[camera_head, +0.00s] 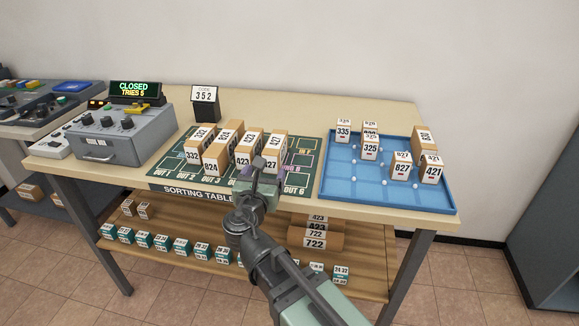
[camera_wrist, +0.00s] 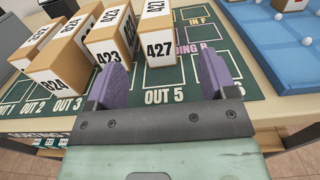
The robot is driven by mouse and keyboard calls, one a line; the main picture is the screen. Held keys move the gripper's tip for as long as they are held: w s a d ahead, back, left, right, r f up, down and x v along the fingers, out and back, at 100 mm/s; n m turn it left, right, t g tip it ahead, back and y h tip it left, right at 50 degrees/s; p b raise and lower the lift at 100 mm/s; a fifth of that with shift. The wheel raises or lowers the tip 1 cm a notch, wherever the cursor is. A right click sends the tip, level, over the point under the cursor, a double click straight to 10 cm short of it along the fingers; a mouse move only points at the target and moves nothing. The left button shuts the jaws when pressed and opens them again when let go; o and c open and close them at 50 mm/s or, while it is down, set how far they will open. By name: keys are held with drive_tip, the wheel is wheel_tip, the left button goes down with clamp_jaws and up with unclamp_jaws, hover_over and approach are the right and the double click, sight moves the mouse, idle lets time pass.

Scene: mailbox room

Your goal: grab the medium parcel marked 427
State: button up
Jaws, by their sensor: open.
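The parcel marked 427 (camera_wrist: 159,48) is a tan box with white label faces, standing on the green sorting mat (camera_wrist: 250,88) behind the OUT 5 mark. In the head view the 427 parcel (camera_head: 271,158) is the rightmost of the row, partly hidden by my gripper (camera_head: 267,168). In the wrist view my gripper (camera_wrist: 160,85) is open with purple fingers spread, and the parcel stands ahead of the gap between them. The fingers do not enclose it. Parcel 423 (camera_wrist: 109,50) stands close on its left.
Parcels 824 (camera_head: 211,168) and 332 (camera_head: 192,156) stand further left on the mat. A blue tray (camera_head: 340,190) with several parcels lies right. A grey machine (camera_head: 125,135) reads CLOSED, beside a sign reading 352 (camera_head: 205,96). The mat right of 427 is clear.

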sight(273, 150)
drive_tip(key=x, duration=0.5)
drive_tip(key=shift+w+a, duration=0.25)
drive_tip(key=x, duration=0.5)
drive_tip(key=shift+w+d, duration=0.1)
drive_tip(key=shift+w, duration=0.2)
drive_tip(key=shift+s, duration=0.1)
drive_tip(key=c, duration=1.1)
